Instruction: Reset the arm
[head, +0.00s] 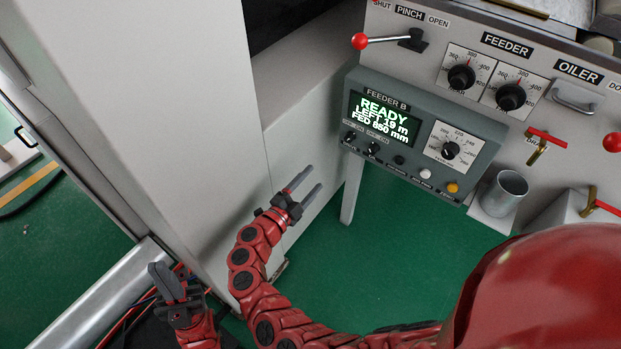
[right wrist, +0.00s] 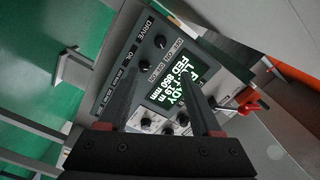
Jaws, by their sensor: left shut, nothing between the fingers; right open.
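My right gripper (head: 313,177) is on the red arm reaching up from the bottom middle of the head view. Its two grey fingers are apart and empty, beside the pale machine wall. In the right wrist view its open fingers (right wrist: 165,88) frame the Feeder B box, with nothing between them. My left gripper (head: 168,277) is low at the left, shut and empty, near the wall's foot. The Feeder B box (head: 488,128) is to the right of my right gripper and apart from it. Its display (head: 383,117) reads READY, LEFT 19 m, FED 850 mm.
The upper panel carries a red-knobbed lever (head: 360,41) and feeder dials (head: 462,77). A metal cup (head: 505,190) stands at the right near red-handled valves (head: 548,136). The green floor (head: 400,240) is open below the box. A silver pipe (head: 105,300) lies lower left.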

